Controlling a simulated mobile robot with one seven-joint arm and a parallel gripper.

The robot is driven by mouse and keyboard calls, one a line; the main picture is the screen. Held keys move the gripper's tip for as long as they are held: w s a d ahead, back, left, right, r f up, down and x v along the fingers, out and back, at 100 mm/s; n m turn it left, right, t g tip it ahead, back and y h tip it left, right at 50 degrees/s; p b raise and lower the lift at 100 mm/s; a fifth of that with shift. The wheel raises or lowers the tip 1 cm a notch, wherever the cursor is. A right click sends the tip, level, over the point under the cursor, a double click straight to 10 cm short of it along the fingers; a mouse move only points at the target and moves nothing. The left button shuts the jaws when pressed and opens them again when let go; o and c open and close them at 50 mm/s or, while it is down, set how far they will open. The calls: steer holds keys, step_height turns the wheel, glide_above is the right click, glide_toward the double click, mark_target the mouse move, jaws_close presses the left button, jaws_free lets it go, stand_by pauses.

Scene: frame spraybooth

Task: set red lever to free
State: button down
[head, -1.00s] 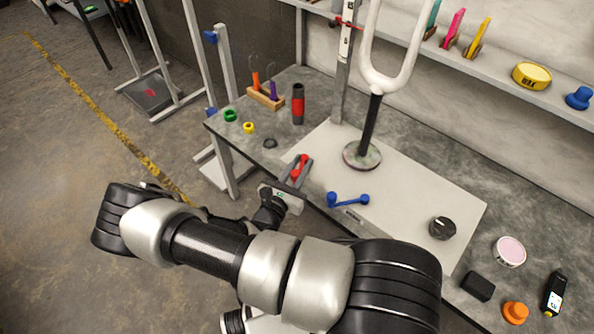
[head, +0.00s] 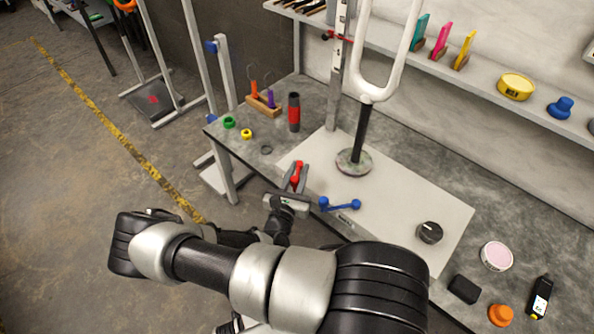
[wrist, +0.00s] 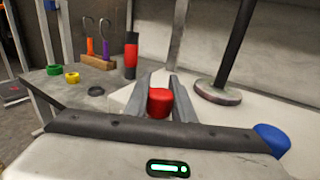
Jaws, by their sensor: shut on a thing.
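The red lever (head: 297,170) is at the left end of the white board (head: 400,215), near its front edge. My gripper (head: 297,176) reaches it from the front, with a grey finger on each side of its near knob. In the wrist view the round red knob (wrist: 160,102) sits between my two fingers (wrist: 161,92). My gripper is shut on it. The knob hides the rest of the lever there. I cannot read any free marking beside the lever.
A blue lever (head: 340,204) lies just right of my gripper. A black dial (head: 429,232) is farther right. A white fork on a black post (head: 363,135) stands behind. A red-black cylinder (head: 294,112) and green and yellow rings are to the back left.

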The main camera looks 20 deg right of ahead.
steer(key=shift+s+d, duration=0.1)
steer(key=shift+d, duration=0.05)
steer(key=c, duration=1.5)
jaws_free()
steer(key=p+v, duration=0.1)
steer(key=v, duration=1.6)
steer(key=shift+s, duration=0.1)
steer(key=shift+a, duration=0.25)
